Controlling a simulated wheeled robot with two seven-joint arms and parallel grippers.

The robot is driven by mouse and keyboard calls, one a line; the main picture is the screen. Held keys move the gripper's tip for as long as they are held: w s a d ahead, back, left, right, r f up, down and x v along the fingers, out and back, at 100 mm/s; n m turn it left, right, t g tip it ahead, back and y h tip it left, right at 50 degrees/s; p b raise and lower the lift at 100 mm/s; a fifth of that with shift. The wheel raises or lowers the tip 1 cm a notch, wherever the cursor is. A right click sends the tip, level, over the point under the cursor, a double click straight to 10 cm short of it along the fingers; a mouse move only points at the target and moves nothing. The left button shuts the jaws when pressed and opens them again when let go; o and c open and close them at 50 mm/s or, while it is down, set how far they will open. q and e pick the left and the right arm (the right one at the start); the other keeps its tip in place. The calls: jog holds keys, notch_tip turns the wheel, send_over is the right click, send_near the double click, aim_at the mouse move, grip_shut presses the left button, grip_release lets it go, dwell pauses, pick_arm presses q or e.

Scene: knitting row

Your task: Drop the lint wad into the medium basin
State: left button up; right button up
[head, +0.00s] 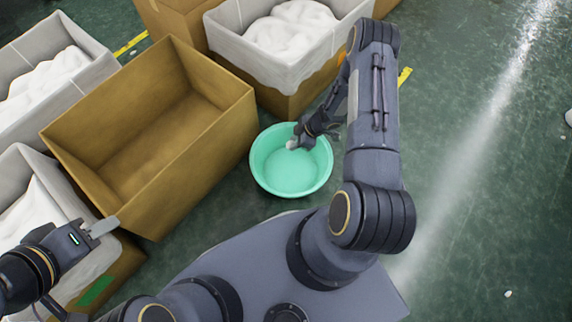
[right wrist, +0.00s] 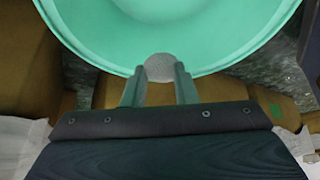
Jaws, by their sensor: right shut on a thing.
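The lint wad (head: 291,145) is a small pale grey lump. It also shows in the right wrist view (right wrist: 160,67), between the two fingertips. My right gripper (head: 297,141) is shut on it and holds it over the inside of the basin, near its upper right rim. The basin (head: 290,181) is round, mint green and the only one in view; its wall fills the top of the right wrist view (right wrist: 225,50). I see only bare green inside it. My left gripper (head: 103,227) is at the lower left beside a brown box, its finger gap hidden by the angle.
An open, empty brown box (head: 190,165) stands just left of the basin. Lined boxes of white fluff stand at the left and behind, one of them (head: 255,62) behind the basin. The green floor (head: 490,200) at the right is mostly clear, with small white bits.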

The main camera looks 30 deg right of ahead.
notch_tip(320, 180, down, 5)
jog(key=b, duration=0.3)
jog(key=shift+f+b, duration=0.1)
jog(key=shift+b, duration=0.2)
jog(key=o, duration=1)
jog(key=p+v, duration=0.3)
jog(key=v, duration=0.5)
jog(key=shift+f, duration=0.1)
